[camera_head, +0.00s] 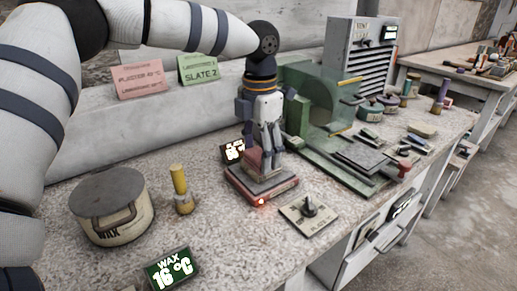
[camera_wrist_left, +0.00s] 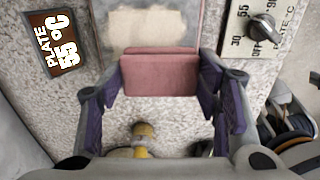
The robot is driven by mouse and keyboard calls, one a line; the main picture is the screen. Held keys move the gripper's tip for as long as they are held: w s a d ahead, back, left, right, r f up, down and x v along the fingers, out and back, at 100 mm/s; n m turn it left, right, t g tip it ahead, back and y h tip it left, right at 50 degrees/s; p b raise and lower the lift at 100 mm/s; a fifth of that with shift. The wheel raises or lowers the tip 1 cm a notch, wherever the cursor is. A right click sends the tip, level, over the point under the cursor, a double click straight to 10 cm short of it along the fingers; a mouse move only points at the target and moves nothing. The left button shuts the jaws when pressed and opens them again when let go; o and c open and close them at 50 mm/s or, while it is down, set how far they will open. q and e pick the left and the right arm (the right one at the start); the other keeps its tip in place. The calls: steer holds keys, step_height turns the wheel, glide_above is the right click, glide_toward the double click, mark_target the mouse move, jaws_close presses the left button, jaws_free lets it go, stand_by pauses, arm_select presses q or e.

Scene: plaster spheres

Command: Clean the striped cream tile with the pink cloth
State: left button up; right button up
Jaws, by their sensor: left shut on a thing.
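The pink cloth (camera_wrist_left: 160,75) looks like a folded pad between the fingers of my left gripper (camera_wrist_left: 162,100). In the head view my left gripper (camera_head: 266,150) points down, shut on the cloth (camera_head: 254,160), over a low plate with a red-edged base (camera_head: 262,200). I cannot tell whether the cloth touches the plate. In the left wrist view an uneven cream patch (camera_wrist_left: 145,28) shows on a grey surface just beyond the cloth. I cannot make out stripes or tell for sure that this is the tile. My right gripper is not in view.
A knob panel (camera_head: 309,210) lies right of the plate, and a 55 °C display (camera_wrist_left: 57,45) stands by it. A wax pot (camera_head: 112,220), a yellow-topped tool (camera_head: 180,190) and a wax display (camera_head: 170,270) are at left. A green machine (camera_head: 315,105) stands behind right.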

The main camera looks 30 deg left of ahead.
arm_select(q)
steer(key=shift+f, duration=0.45)
stand_by(0.5)
